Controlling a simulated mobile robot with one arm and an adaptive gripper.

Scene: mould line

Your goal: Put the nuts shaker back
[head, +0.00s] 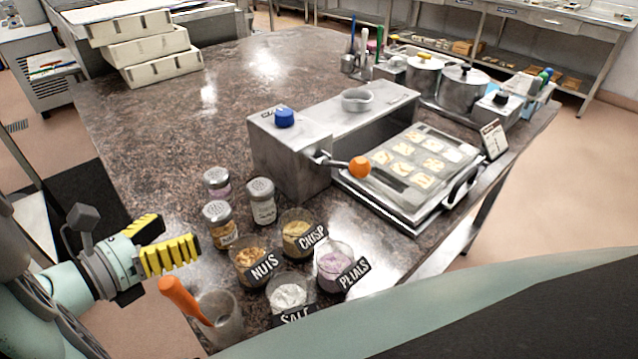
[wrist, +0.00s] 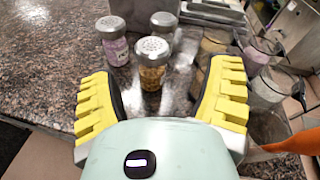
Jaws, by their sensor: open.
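The nuts shaker (head: 221,234), a clear jar of amber-brown bits with a perforated metal lid, stands upright on the dark stone counter (head: 140,130). It also shows in the wrist view (wrist: 152,77), ahead of my gripper and centred between the fingers. My gripper (head: 176,243), with yellow ribbed fingers, is open and empty, just left of the shaker in the head view. The fingers (wrist: 161,90) are spread on both sides of it in the wrist view, and no contact shows. A shaker with purple contents (head: 217,186) and one with pale contents (head: 262,207) stand close behind it.
Open glass pots labelled NUTS (head: 248,268), CRISP (head: 296,238), SALT (head: 287,297) and PETALS (head: 333,270) stand to the right. A glass (head: 222,318) with an orange-handled tool is near my gripper. A grey metal machine (head: 290,160) stands behind the shakers. The counter's left side is clear.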

